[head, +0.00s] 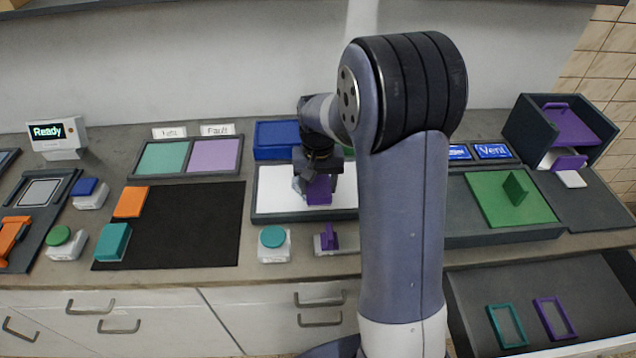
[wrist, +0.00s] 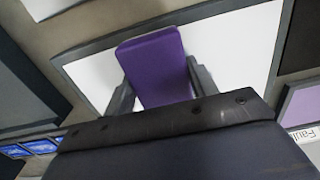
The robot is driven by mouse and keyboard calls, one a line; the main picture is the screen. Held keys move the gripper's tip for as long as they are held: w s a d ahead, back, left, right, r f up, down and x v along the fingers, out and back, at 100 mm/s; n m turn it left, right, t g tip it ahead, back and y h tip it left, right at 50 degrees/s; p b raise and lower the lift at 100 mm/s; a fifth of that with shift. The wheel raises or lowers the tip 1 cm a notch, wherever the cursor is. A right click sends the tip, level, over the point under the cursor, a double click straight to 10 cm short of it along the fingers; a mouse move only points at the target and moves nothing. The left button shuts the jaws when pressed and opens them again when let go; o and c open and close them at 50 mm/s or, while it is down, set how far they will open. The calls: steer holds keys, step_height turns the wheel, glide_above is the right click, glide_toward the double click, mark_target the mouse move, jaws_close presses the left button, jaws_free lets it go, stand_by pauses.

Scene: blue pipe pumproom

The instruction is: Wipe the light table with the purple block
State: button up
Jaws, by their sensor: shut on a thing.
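The light table (head: 272,190) is a white panel in a dark grey frame, near the middle of the counter in the head view. It also shows in the wrist view (wrist: 235,45). The purple block (head: 319,191) is over the light table's white surface. My gripper (head: 316,184) is shut on the purple block, which shows between the two fingers in the wrist view (wrist: 155,68). I cannot tell whether the block touches the panel. My arm hides the right part of the light table in the head view.
A blue tray (head: 276,138) stands behind the light table. A teal-topped jar (head: 273,242) and a purple-handled piece (head: 328,238) stand in front. A black mat (head: 185,225) with orange and teal blocks lies left.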

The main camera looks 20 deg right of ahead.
steer(key=shift+f+b, duration=0.8)
steer(key=shift+f, duration=0.35)
stand_by(0.4)
steer(key=shift+w+d+r+p, duration=0.15)
steer(key=shift+w+p, duration=0.15)
steer(key=shift+w, duration=0.35)
steer(key=shift+w+d+r+p, duration=0.1)
steer(key=shift+w+p, duration=0.15)
steer(key=shift+w, duration=0.35)
steer(key=shift+w+d+f+p, duration=0.15)
steer(key=shift+w+d+p, duration=0.05)
steer(key=shift+w, duration=0.65)
steer(key=shift+w+d+f+p, duration=0.1)
steer(key=shift+w+d+p, duration=0.1)
steer(key=shift+w, duration=0.65)
steer(key=shift+w+d+p, duration=0.2)
steer(key=shift+w+p, duration=0.3)
steer(key=shift+w, duration=0.95)
steer(key=shift+f, duration=0.1)
